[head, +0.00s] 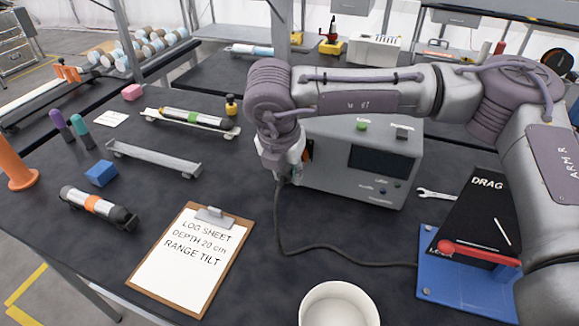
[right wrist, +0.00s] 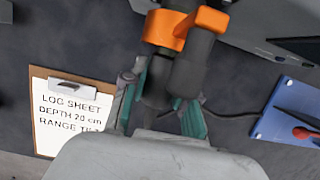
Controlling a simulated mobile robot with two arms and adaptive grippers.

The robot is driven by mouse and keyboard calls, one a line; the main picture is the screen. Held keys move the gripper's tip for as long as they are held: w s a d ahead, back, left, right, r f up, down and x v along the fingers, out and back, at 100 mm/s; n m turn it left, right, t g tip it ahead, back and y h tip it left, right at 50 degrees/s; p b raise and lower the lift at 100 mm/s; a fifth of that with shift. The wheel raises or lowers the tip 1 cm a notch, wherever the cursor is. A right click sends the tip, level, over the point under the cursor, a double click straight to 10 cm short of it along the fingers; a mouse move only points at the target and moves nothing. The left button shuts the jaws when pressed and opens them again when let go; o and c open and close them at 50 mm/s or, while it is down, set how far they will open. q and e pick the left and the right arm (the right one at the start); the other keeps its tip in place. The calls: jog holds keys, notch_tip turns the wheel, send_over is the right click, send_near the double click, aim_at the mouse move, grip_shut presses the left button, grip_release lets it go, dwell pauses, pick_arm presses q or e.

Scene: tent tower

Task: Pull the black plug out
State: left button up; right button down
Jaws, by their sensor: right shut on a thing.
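My right gripper (head: 281,172) reaches down at the left side of the grey instrument box (head: 345,180). In the right wrist view its teal-padded fingers (right wrist: 160,98) are shut on the black plug (right wrist: 156,88). An orange collar with dark cylindrical parts (right wrist: 172,30) is just beyond the fingers. A black cable (head: 300,250) runs from below the gripper across the table to the blue board (head: 445,277). I cannot tell whether the plug is still seated; the gripper hides most of it in the head view. My left gripper is not in view.
A clipboard with a log sheet (head: 190,262) lies left of the cable, and a white round container (head: 338,306) stands at the front. A wrench (head: 438,194) lies right of the box. Dark tabletop is clear between the clipboard and the box.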

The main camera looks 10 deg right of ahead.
aim_at(280, 183)
jog(key=shift+s+a+f, duration=0.1)
jog(key=shift+s, duration=0.05)
jog(key=shift+s+a+b, duration=0.45)
jog(key=shift+s+b, duration=0.15)
jog(key=shift+s, duration=0.1)
jog(key=shift+s+a+b, duration=0.45)
jog(key=shift+s+b, duration=0.15)
jog(key=shift+s, duration=0.05)
jog(key=shift+s, duration=0.1)
